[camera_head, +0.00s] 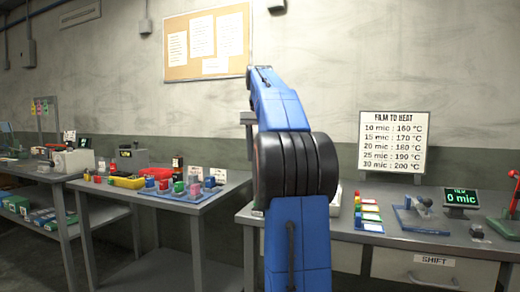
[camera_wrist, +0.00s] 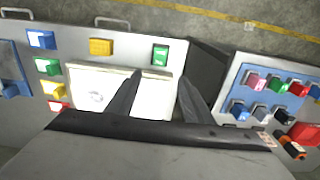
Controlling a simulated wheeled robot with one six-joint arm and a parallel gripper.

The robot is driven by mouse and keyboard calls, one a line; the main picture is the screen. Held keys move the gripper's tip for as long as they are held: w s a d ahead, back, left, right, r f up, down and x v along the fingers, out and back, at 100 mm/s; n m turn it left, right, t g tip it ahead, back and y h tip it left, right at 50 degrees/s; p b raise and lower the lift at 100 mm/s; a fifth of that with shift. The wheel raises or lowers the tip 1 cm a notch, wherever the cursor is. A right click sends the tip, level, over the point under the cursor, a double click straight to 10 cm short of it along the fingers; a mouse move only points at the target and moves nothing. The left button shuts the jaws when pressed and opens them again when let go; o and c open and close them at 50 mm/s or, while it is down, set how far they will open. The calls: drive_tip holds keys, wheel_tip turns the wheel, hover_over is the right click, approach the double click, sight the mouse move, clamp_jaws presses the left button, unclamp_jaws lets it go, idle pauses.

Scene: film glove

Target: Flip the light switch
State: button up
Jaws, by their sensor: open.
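A small green piece with white marks (camera_wrist: 160,54), which looks like a rocker switch, sits near the bench edge in the wrist view. It lies just beyond my fingertips, with no contact visible. I cannot tell for certain that it is the light switch. My gripper (camera_wrist: 160,76) is open and empty, its two dark fingers apart over the right part of a white panel (camera_wrist: 84,82). In the head view my raised arm hides the middle of the scene, and the gripper does not show clearly.
The right bench (camera_head: 403,217) carries coloured blocks, a blue fixture (camera_head: 420,218) and a display (camera_head: 461,198). A sign (camera_head: 393,142) stands behind. The left table (camera_head: 196,206) holds coloured pieces on a blue tray (camera_wrist: 262,75). A dark gap separates the tables.

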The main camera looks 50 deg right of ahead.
drive_tip(key=shift+r, duration=0.9)
